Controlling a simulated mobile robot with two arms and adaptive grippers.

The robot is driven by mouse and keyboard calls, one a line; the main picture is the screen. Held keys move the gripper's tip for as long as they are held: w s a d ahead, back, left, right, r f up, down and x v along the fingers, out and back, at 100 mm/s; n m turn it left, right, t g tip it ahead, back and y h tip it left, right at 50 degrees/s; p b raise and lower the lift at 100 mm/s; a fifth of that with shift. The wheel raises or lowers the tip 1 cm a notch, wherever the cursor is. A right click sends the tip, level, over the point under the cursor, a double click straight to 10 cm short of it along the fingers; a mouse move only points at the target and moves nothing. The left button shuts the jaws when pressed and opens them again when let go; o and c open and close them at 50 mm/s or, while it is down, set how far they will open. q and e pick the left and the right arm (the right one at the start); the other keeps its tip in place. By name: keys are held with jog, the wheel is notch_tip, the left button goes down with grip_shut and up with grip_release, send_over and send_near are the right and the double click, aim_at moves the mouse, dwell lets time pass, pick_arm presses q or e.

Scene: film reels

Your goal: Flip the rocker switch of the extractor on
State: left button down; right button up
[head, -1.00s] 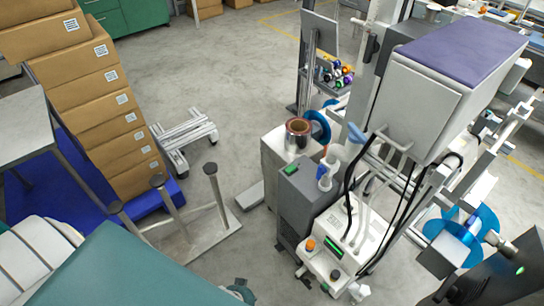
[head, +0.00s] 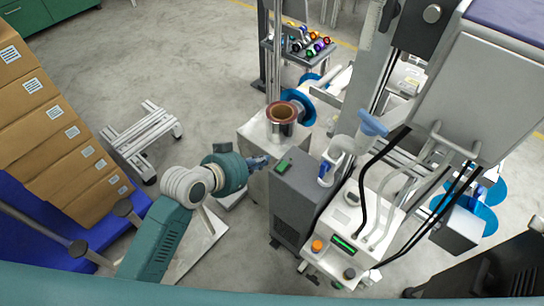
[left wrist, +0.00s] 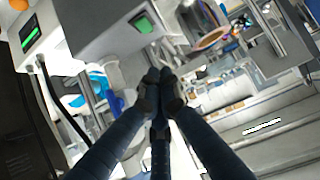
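The extractor (head: 303,200) is a dark grey upright box in the middle of the head view. Its green rocker switch (head: 283,166) is on the top face, near the left edge. In the left wrist view the green rocker (left wrist: 143,23) shows at the top on the grey housing; which way it is tilted I cannot tell. My left gripper (head: 262,162) is just left of the extractor's top, apart from the rocker in the picture. In the left wrist view its dark fingers (left wrist: 160,88) meet at the tips with nothing between them. My right gripper is not in view.
A white control unit (head: 345,245) with an orange knob and green display stands right of the extractor. A copper-coloured roll (head: 282,112) stands on a pale cabinet behind. Black cables (head: 385,160) hang on the right. Open floor (head: 190,75) lies behind my left arm.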

pick_arm(q)
send_over(280, 167)
jog(key=f, duration=0.5)
jog(key=shift+s+a+f, duration=0.2)
jog(key=shift+s+f, duration=0.1)
jog(key=shift+s, duration=0.05)
jog(key=f, duration=0.2)
jog(key=shift+w+d+f, duration=0.15)
jog(key=shift+w+f, duration=0.05)
jog(key=shift+f, duration=0.1)
jog(key=shift+w+f, duration=0.15)
jog(key=shift+f, duration=0.65)
jog(key=shift+d, duration=0.1)
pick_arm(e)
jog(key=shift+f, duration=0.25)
